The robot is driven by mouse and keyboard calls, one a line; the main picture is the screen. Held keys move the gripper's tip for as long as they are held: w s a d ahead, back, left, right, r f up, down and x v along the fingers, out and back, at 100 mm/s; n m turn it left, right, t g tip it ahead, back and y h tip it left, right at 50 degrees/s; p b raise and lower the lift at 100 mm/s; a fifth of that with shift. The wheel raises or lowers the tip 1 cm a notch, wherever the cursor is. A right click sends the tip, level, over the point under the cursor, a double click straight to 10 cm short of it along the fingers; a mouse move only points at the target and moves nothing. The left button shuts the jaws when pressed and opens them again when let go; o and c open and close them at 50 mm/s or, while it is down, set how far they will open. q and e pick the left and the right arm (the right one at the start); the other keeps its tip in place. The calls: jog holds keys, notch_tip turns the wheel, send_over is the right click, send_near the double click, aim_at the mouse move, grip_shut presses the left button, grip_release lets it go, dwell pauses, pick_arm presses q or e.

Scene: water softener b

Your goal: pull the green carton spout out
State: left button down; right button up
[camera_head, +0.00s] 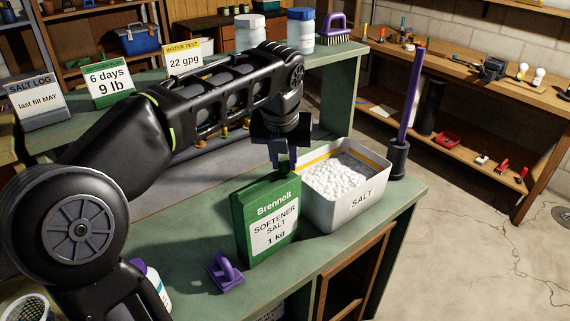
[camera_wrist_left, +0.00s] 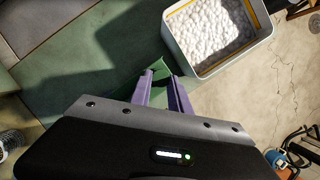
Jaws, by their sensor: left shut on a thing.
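The green softener salt carton (camera_head: 264,222) stands upright on the green bench, beside the white salt bin. My left gripper (camera_head: 284,160) comes down from above at the carton's top right corner. Its purple fingers (camera_wrist_left: 166,82) are shut on the carton's spout, which is mostly hidden between them. In the left wrist view a bit of green carton (camera_wrist_left: 160,64) shows just past the fingertips. How far the spout sticks out cannot be seen. My right gripper is not in view.
The white salt bin (camera_head: 351,208), full of white salt, stands close right of the carton. A purple-handled tool (camera_head: 226,271) lies in front of it. A purple rod stands in a dark holder (camera_head: 398,160) at the bench's right edge. Cards (camera_head: 109,85) stand on the back ledge.

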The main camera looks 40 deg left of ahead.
pick_arm(q)
jog(key=shift+r+p, duration=0.55)
jog(key=shift+r, duration=0.05)
jog(key=c, duration=1.1)
grip_release()
jog(key=shift+f, duration=0.1)
jog(key=shift+c, duration=0.2)
jog(key=shift+s+r, duration=0.1)
jog(key=shift+r, duration=0.3)
jog(key=p+v, duration=0.1)
jog(key=v, duration=0.6)
